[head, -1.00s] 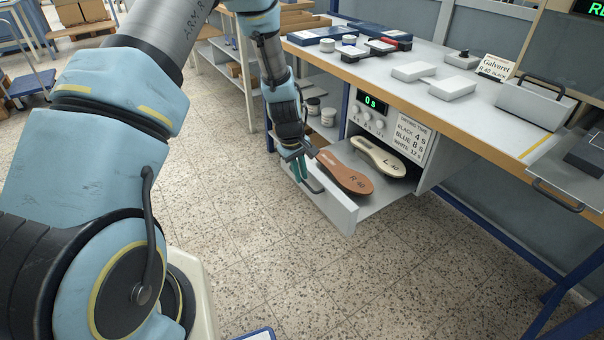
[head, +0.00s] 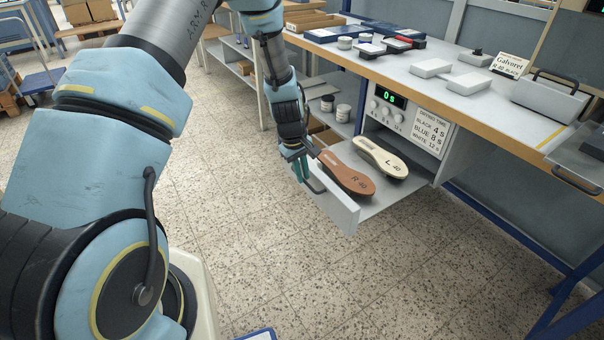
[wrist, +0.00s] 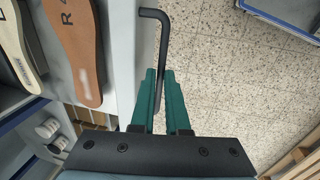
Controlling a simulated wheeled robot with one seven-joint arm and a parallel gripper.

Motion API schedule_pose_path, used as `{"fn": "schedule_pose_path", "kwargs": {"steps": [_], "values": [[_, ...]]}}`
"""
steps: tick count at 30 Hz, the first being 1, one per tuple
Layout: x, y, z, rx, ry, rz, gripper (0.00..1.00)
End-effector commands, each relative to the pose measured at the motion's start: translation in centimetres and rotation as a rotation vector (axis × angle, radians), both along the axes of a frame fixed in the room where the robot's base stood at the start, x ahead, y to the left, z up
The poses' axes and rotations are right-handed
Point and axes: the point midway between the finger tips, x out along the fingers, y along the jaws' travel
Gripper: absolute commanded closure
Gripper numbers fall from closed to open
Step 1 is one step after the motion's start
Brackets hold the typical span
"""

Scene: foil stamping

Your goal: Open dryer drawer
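The dryer drawer (head: 343,212) is pulled well out from under the bench, below the dryer's control panel (head: 392,106). A brown insole marked R 40 (head: 347,174) and a cream insole marked L 40 (head: 381,158) lie in it. My gripper (head: 302,172) is at the drawer front, its green fingers shut on the black drawer handle (head: 315,182). In the wrist view my gripper (wrist: 161,75) has the handle (wrist: 164,45) between its fingers, beside the drawer's front wall (wrist: 123,60).
The bench top (head: 440,100) above carries white boxes, a Galvuret sign (head: 510,66) and a grey box with a handle (head: 550,97). A shelf with jars (head: 343,112) stands left of the dryer. The floor (head: 270,270) before the drawer is clear.

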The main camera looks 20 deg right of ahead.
Motion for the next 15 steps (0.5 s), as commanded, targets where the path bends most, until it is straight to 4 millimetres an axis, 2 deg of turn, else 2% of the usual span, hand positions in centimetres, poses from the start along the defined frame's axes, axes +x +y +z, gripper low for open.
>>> {"fn": "schedule_pose_path", "kwargs": {"steps": [3,11,15], "values": [[0.0,0.0,0.0,0.0,0.0,0.0,0.75],[0.0,0.0,0.1,-0.001,-0.001,0.0,0.75],[0.1,0.2,1.3,-0.002,-0.003,0.001,0.75]]}}
